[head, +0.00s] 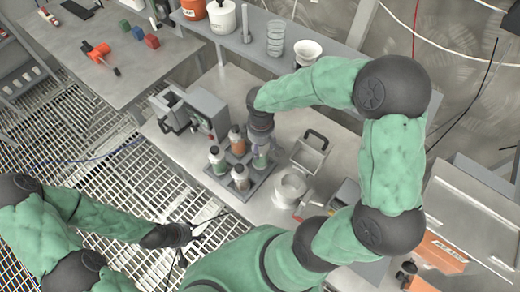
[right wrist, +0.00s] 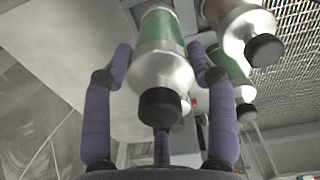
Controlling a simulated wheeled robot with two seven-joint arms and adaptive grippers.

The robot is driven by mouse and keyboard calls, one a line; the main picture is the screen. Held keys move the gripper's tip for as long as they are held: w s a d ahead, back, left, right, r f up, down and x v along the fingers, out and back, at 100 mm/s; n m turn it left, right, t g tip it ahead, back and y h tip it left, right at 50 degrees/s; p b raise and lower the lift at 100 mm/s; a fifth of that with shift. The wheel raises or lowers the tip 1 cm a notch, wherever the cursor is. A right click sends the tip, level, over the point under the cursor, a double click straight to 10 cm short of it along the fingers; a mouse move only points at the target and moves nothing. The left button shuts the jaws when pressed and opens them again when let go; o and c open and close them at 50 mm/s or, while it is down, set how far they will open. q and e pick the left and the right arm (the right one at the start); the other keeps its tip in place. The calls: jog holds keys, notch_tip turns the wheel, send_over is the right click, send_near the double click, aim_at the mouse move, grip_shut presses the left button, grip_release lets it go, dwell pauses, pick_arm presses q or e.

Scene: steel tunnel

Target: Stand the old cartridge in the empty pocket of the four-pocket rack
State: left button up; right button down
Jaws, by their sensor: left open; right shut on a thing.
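My right gripper (head: 261,145) points down over the rack and is shut on a cartridge (head: 260,160) with a green label. In the right wrist view the held cartridge (right wrist: 165,75) has a silver shoulder and a black cap, with purple fingers on both sides. The four-pocket rack (head: 217,184) is a grey tray on the bench. Three other cartridges stand in it: orange-labelled (head: 237,142), green-labelled (head: 217,160) and a front one (head: 240,178). The held cartridge is at the rack's right pocket; whether its base touches is hidden. My left gripper (head: 210,228) is open and empty above the grating.
A grey machine (head: 206,112) stands behind left of the rack. A small open bin (head: 309,152) and a white round pot (head: 291,188) stand close on the right. A shelf (head: 258,57) with containers runs behind. A second table (head: 120,60) stands at the back left.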

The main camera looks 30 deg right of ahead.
jog(key=shift+w+d+f+b, duration=0.1)
jog(key=shift+w+f+b, duration=0.15)
jog(key=shift+f, duration=0.55)
jog(key=shift+w+d+f+b, duration=0.1)
jog(key=shift+w+f, duration=0.2)
jog(key=shift+f, duration=0.55)
jog(key=shift+w+d+f+b, duration=0.1)
jog(key=shift+w+f+b, duration=0.15)
jog(key=shift+f, duration=0.7)
jog(key=shift+c, duration=1.9)
grip_release()
jog(key=shift+r, duration=0.2)
notch_tip(320, 180, up, 12)
jog(key=p, duration=0.2)
jog(key=shift+p, duration=0.3)
